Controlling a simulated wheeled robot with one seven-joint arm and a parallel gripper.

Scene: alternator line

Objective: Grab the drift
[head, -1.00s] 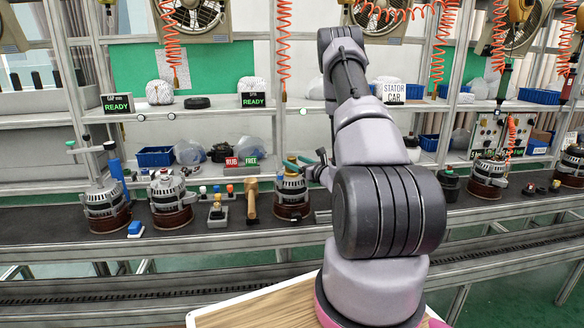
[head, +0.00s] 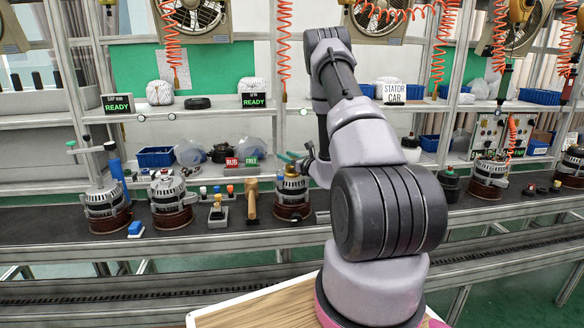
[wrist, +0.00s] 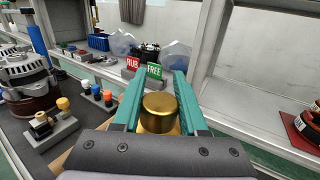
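The drift, a brass cylinder with a flat round top (wrist: 159,104), stands between the two green fingers of my gripper (wrist: 158,88) in the wrist view. The fingers lie close along both its sides, with no clear gap. Its lower part is hidden by my gripper's dark body. In the head view my gripper (head: 291,157) is just above an alternator (head: 292,196), and a small brass-coloured part (head: 291,170) shows below the fingers. Whether the drift is clear of the alternator cannot be told.
A wooden-handled tool (head: 252,197) stands just left of this alternator. A block with coloured knobs (head: 218,211) and two more alternators (head: 171,200) (head: 106,208) are farther left. RUB and FREE signs (head: 242,162) stand behind, at the shelf (head: 330,160).

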